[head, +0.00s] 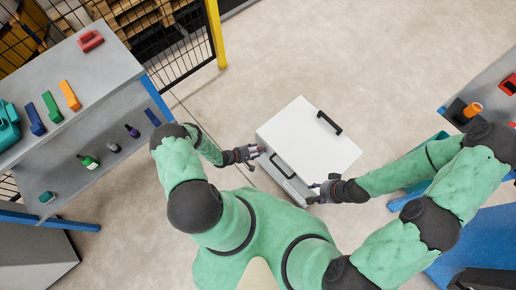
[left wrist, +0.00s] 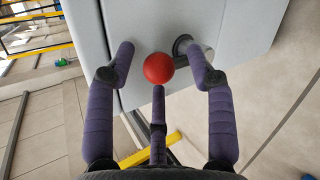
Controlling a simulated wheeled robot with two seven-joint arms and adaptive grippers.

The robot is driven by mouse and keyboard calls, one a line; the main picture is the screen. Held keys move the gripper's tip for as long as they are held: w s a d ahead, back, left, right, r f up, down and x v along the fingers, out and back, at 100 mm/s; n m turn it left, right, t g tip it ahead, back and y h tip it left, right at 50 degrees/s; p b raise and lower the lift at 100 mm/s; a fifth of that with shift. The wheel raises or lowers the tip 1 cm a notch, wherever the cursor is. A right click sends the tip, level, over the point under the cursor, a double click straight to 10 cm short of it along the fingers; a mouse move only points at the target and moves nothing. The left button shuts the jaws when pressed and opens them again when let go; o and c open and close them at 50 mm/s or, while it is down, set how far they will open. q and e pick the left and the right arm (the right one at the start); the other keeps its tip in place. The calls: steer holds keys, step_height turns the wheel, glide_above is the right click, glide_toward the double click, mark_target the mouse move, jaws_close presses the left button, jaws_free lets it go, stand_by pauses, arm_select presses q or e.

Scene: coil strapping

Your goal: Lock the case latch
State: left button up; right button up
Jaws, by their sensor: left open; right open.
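The white case (head: 305,135) stands on the floor in the middle of the head view, with a dark handle (head: 329,123) on top. In the left wrist view a red ball knob (left wrist: 159,68) sits beside a grey round post (left wrist: 184,45) on the case's pale face; this looks like the latch. My left gripper (head: 254,154) is open at the case's left side, its fingers spread around the red knob; contact is unclear. My right gripper (head: 318,190) is open and empty near the case's front corner. The knob cannot be made out in the head view.
A grey shelf unit (head: 98,110) with coloured tools and bottles stands at the left. A blue-framed bench is at the right. A black mesh fence with a yellow post (head: 215,35) is behind. The floor beyond the case is clear.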

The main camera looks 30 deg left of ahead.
arm_select(q)
steer(key=v, duration=1.1)
stand_by(0.3)
